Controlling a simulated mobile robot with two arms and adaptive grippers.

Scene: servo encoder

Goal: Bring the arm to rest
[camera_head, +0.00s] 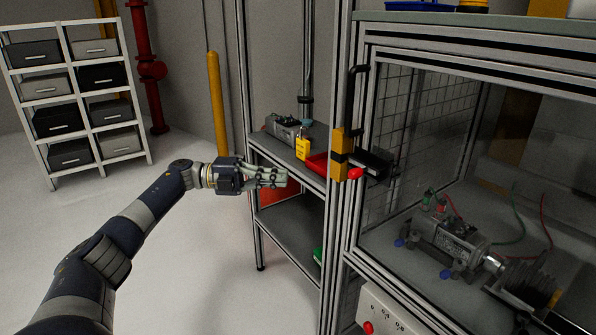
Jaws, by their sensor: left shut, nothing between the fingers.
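My left arm (131,229) comes in from the lower left and reaches toward the middle of the head view. My left gripper (268,177) is at its end, with its fingers pointing right. The fingers are together and hold nothing. The fingertips show in front of the shelf unit's left post, and I cannot tell the exact gap between them. My right arm and right gripper are not in view.
A shelf unit (290,212) stands right of the gripper, with a yellow padlock (303,148) and red tray (317,164) on top. A framed enclosure (345,240) at right holds a motor (445,238). A drawer rack (140,125) stands far left. The floor between is clear.

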